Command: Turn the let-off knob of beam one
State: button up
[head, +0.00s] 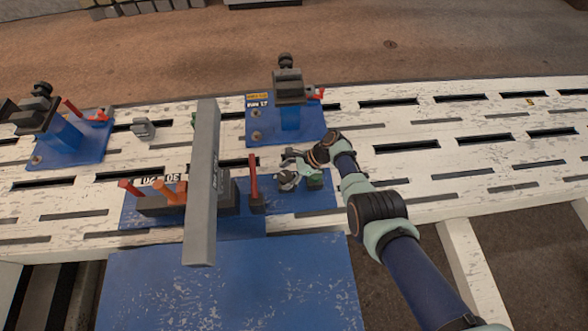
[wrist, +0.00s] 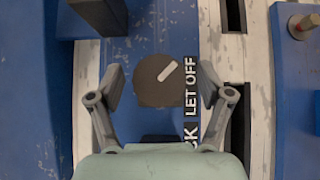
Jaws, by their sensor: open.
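The let-off knob (wrist: 164,82) is a dark round dial with a pale pointer bar that slants up to the right. It sits on a blue plate in the wrist view, beside a "LET OFF" label (wrist: 190,84). My gripper (wrist: 161,87) is open, with one finger on the left of the knob and one on the right, and gaps show on both sides. In the head view my gripper (head: 289,178) is over the right part of the blue control panel (head: 318,202), and the knob is hidden or too small to make out there. No beam number is readable.
A long grey bar (head: 203,190) stands left of my gripper. A red lever (head: 253,176) is between them, with more red levers (head: 160,190) further left. Blue stands with dark heads (head: 288,108) are behind. The slotted white bench (head: 450,150) is clear to the right.

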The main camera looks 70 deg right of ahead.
jog(key=v, duration=1.1)
jog(key=shift+s+r, duration=0.15)
jog(key=shift+s, duration=0.15)
